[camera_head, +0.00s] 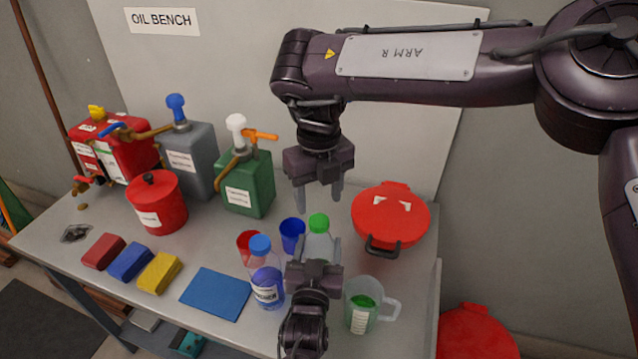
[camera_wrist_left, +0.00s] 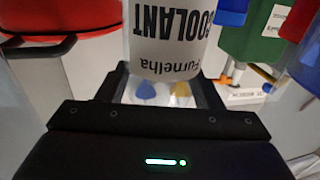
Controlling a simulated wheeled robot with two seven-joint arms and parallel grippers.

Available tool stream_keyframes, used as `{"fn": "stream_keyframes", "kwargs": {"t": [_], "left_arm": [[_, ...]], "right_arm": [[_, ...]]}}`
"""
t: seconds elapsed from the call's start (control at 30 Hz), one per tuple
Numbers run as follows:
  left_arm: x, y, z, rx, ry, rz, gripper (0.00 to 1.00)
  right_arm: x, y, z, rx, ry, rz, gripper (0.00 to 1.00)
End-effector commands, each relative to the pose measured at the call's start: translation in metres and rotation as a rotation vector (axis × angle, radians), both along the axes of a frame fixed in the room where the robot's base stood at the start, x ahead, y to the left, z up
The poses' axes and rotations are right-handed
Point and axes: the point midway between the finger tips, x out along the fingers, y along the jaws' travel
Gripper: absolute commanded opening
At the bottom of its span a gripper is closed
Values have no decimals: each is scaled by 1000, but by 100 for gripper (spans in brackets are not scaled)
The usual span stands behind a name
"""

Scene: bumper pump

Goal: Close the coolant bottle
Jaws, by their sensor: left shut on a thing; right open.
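The coolant bottle (camera_head: 319,245) is a clear bottle on the bench with a green cap (camera_head: 318,222) at its top. Whether the cap is screwed tight cannot be told. My left gripper (camera_head: 314,268) is shut around the bottle's body and hides its lower part. In the left wrist view the bottle (camera_wrist_left: 168,40) stands between the fingers, its label reading COOLANT upside down. My right gripper (camera_head: 318,201) is open and empty, pointing down just above the green cap.
A blue-capped bottle (camera_head: 266,278), a red cup (camera_head: 249,243) and a blue cup (camera_head: 292,235) stand close left. A jug (camera_head: 362,313) with green liquid is at right, and a red lidded pan (camera_head: 390,216) behind it. Pump cans (camera_head: 250,190) stand at the back left.

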Motion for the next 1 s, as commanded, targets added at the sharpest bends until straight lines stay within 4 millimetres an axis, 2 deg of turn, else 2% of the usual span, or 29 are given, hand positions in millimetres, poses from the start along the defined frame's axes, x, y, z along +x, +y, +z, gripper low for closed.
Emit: {"fn": "stream_keyframes", "kwargs": {"t": [0.1,0.3,0.5,0.73,1.0], "left_arm": [[0,0,0,0,0,0,0],[0,0,0,0,0,0,0],[0,0,0,0,0,0,0],[0,0,0,0,0,0,0],[0,0,0,0,0,0,0]], "right_arm": [[-1,-1,-21,-1,4,0,55],[0,0,-46,-1,2,-1,55],[0,0,-55,0,1,-1,55],[0,0,-56,0,0,-1,55],[0,0,-55,0,0,-2,20]]}}
